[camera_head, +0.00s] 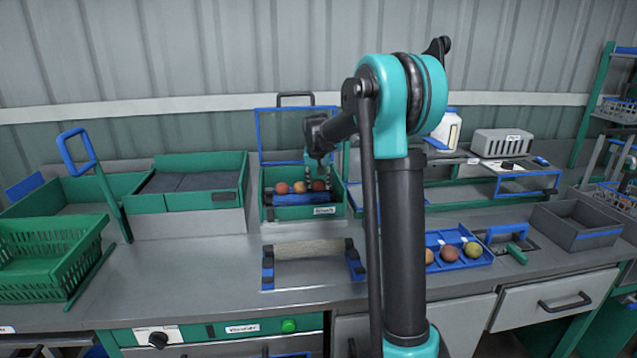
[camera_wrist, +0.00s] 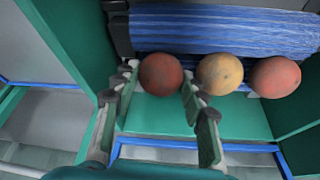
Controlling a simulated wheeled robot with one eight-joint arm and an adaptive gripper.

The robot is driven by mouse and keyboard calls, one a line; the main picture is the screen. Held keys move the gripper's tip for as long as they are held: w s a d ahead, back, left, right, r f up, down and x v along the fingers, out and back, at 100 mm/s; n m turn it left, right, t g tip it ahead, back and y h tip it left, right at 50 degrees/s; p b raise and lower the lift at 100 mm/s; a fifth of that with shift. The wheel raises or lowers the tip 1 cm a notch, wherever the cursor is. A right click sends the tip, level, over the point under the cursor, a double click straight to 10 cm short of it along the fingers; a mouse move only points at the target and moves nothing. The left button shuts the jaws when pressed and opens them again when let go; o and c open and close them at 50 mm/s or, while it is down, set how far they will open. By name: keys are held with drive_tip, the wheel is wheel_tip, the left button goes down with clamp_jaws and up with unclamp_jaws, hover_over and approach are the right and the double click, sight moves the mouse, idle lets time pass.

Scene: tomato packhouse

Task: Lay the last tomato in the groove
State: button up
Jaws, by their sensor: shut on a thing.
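My gripper (camera_head: 319,176) reaches down into a green box (camera_head: 283,213) with a raised blue-framed lid. In the wrist view my gripper (camera_wrist: 160,80) has a finger on each side of a dark red tomato (camera_wrist: 160,73) and is shut on it. A yellowish tomato (camera_wrist: 219,74) and a reddish tomato (camera_wrist: 275,77) sit beside it in a row along a blue ribbed roller (camera_wrist: 225,32). The held tomato lines up with this row. The groove under the tomatoes is mostly hidden, and I cannot tell whether the held one touches down.
A blue tray (camera_head: 487,261) with tomatoes stands at the right, partly behind my arm. A roller stand (camera_head: 308,250) lies in front of the box. Green crates (camera_head: 50,255) are at the left, a grey bin (camera_head: 575,228) at the right. The front left bench is clear.

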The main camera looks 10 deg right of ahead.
drive_tip(key=shift+f, duration=0.25)
drive_tip(key=o, duration=0.9)
drive_tip(key=shift+c, duration=0.5)
drive_tip(key=shift+c, duration=1.3)
drive_tip(key=shift+r, duration=3.5)
